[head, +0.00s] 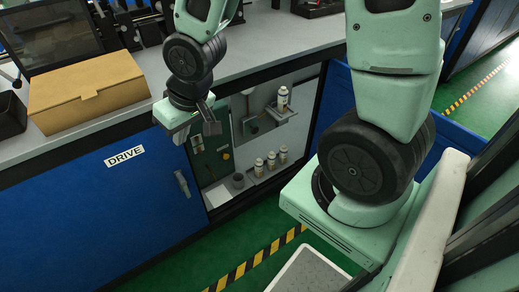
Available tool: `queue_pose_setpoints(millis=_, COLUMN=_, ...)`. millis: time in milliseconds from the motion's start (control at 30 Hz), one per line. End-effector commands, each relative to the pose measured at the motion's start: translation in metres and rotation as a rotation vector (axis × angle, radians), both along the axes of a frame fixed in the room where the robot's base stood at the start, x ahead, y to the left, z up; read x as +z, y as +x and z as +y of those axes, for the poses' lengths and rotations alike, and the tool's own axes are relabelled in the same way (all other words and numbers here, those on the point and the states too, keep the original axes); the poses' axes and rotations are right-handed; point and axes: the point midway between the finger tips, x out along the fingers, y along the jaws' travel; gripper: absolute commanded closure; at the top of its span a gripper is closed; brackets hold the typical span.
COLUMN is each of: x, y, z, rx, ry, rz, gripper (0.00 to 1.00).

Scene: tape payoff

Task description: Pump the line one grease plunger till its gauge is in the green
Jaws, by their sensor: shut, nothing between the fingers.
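My gripper (208,122) is shut and empty. A grey fitting (250,124) with a dark arm shows further right in the bay, beside a small bracket with a white bottle (282,100). I cannot tell which part is the line one plunger. I cannot make out a gauge or its reading; my gripper and wrist hide part of this area.
Several white bottles (271,161) and a dark cup (238,181) stand low in the bay. A blue door marked DRIVE (100,210) with a handle (182,184) is left of it. A cardboard box (88,90) sits on the bench top. Green floor is in front.

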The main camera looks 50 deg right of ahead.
Motion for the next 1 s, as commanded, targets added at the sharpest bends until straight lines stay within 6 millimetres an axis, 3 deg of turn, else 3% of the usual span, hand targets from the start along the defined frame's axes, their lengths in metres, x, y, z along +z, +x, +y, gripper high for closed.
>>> queue_pose_setpoints(millis=33, x=-0.046, y=0.015, z=-0.02, rx=-0.078, ry=0.034, rz=-0.025, gripper=1.0)
queue_pose_setpoints(millis=233, x=-0.138, y=0.064, z=-0.091, rx=-0.353, ry=0.208, rz=-0.173, gripper=1.0)
queue_pose_setpoints(millis=467, x=-0.234, y=0.087, z=-0.18, rx=-0.662, ry=0.462, rz=-0.36, gripper=1.0)
queue_pose_setpoints(millis=633, x=-0.296, y=0.079, z=-0.247, rx=-0.88, ry=0.686, rz=-0.522, gripper=1.0)
queue_pose_setpoints(millis=800, x=-0.346, y=0.053, z=-0.308, rx=-1.075, ry=0.927, rz=-0.704, gripper=1.0)
queue_pose_setpoints(millis=1000, x=-0.376, y=0.016, z=-0.356, rx=-1.213, ry=1.148, rz=-0.891, gripper=1.0)
